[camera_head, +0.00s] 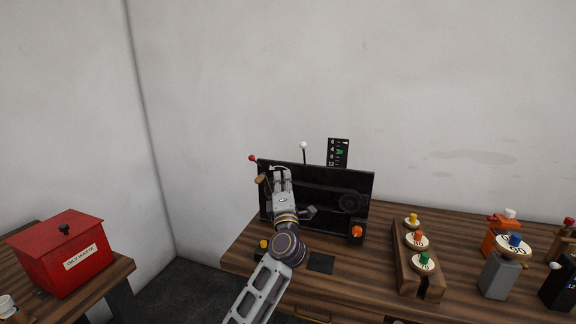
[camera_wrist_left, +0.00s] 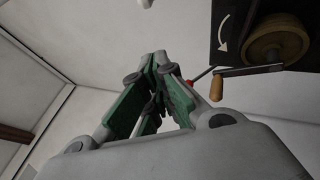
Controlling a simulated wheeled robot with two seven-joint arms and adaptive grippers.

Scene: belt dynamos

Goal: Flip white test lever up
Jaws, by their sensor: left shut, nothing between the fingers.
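The white test lever (camera_head: 304,147) stands about upright above the top edge of the black panel (camera_head: 325,190), with a white ball on a thin dark stem. A white rounded end, likely its ball (camera_wrist_left: 146,3), is cut off at the top of the left wrist view. My left gripper (camera_head: 279,170) is in front of the panel's upper left part, left of and below the white ball and apart from it. Its green-padded fingers (camera_wrist_left: 152,62) are closed together, with nothing between them. The lever's base is hidden. My right gripper is in neither view.
A red-tipped lever (camera_head: 252,158) and a wooden crank handle (camera_head: 261,179) are close left of the gripper. A gauge strip (camera_head: 338,152) stands right of the white lever. An orange knob (camera_head: 357,231) is lower right. A wooden rack (camera_head: 408,266) stands farther right.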

